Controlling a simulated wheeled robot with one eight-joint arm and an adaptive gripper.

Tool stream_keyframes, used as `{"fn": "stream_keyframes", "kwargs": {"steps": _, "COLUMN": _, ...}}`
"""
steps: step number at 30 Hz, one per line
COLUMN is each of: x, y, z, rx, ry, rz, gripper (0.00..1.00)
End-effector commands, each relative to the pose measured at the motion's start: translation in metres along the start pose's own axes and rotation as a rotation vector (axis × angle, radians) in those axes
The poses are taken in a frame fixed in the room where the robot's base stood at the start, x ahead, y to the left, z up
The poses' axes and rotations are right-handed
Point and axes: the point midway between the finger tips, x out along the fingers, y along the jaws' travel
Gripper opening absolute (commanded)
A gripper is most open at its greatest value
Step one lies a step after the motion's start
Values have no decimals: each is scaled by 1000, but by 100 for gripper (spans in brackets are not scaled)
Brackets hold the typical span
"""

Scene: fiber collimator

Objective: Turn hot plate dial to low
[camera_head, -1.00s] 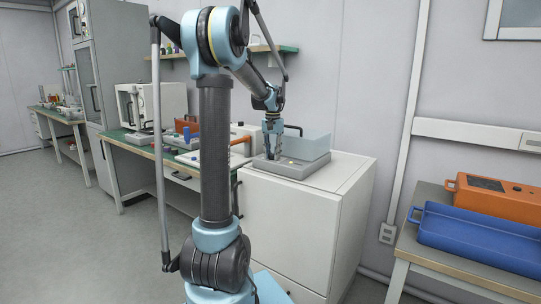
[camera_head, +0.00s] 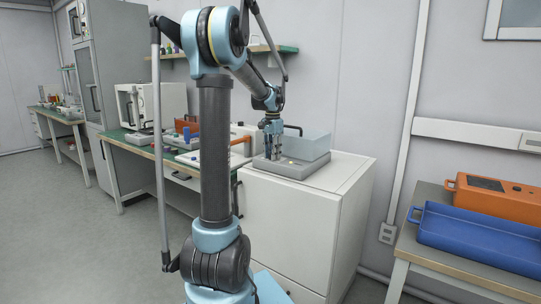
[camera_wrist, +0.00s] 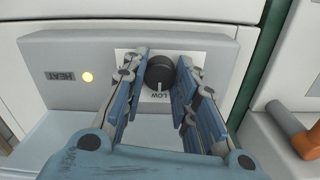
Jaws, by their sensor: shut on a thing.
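The hot plate (camera_head: 300,172) is a grey box on top of a white cabinet. In the wrist view its front panel (camera_wrist: 215,55) carries a round black dial (camera_wrist: 160,74) with a white pointer line. The line points down at the word LOW, which reads upside down. A HEAT label and a lit yellow lamp (camera_wrist: 87,77) are to the left of the dial. My gripper (camera_wrist: 162,58) has its two blue fingers on either side of the dial and is shut on it. In the head view my gripper (camera_head: 273,148) is at the hot plate and hides the dial.
A device with an orange handle (camera_head: 241,140) is on the bench to the left; an orange handle also shows at the wrist view's right edge (camera_wrist: 303,142). A blue tray (camera_head: 480,238) is far right.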

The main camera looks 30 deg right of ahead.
Motion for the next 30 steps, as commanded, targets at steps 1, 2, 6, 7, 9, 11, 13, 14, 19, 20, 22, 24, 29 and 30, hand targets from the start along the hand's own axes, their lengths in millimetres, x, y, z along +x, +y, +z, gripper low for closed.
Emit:
{"fn": "stream_keyframes", "kwargs": {"steps": 1, "x": 0, "y": 1, "z": 2, "rx": 0, "ry": -4, "rz": 2, "gripper": 3}}
{"fn": "stream_keyframes", "kwargs": {"steps": 2, "x": 0, "y": 1, "z": 2, "rx": 0, "ry": -4, "rz": 2, "gripper": 3}}
{"fn": "stream_keyframes", "kwargs": {"steps": 6, "x": 0, "y": 1, "z": 2, "rx": -1, "ry": -4, "rz": 2, "gripper": 3}}
{"fn": "stream_keyframes", "kwargs": {"steps": 7, "x": 0, "y": 1, "z": 2, "rx": -1, "ry": -4, "rz": 2, "gripper": 3}}
{"fn": "stream_keyframes", "kwargs": {"steps": 9, "x": 0, "y": 1, "z": 2, "rx": -1, "ry": -4, "rz": 1, "gripper": 40}}
{"fn": "stream_keyframes", "kwargs": {"steps": 11, "x": 0, "y": 0, "z": 2, "rx": -1, "ry": -3, "rz": 1, "gripper": 48}}
{"fn": "stream_keyframes", "kwargs": {"steps": 13, "x": 0, "y": 0, "z": 1, "rx": -1, "ry": -3, "rz": 1, "gripper": 48}}
{"fn": "stream_keyframes", "kwargs": {"steps": 14, "x": 0, "y": 0, "z": 1, "rx": -1, "ry": -2, "rz": 1, "gripper": 48}}
{"fn": "stream_keyframes", "kwargs": {"steps": 19, "x": 0, "y": 0, "z": 1, "rx": -1, "ry": -2, "rz": 0, "gripper": 48}}
{"fn": "stream_keyframes", "kwargs": {"steps": 20, "x": 0, "y": 0, "z": 1, "rx": -1, "ry": -1, "rz": 0, "gripper": 48}}
{"fn": "stream_keyframes", "kwargs": {"steps": 22, "x": -2, "y": 0, "z": 1, "rx": -1, "ry": -1, "rz": 0, "gripper": 48}}
{"fn": "stream_keyframes", "kwargs": {"steps": 24, "x": -7, "y": 0, "z": 0, "rx": -1, "ry": -1, "rz": 0, "gripper": 48}}
{"fn": "stream_keyframes", "kwargs": {"steps": 29, "x": -29, "y": 0, "z": 1, "rx": -1, "ry": -1, "rz": 1, "gripper": 48}}
{"fn": "stream_keyframes", "kwargs": {"steps": 30, "x": -36, "y": 0, "z": 1, "rx": -1, "ry": -1, "rz": 1, "gripper": 48}}
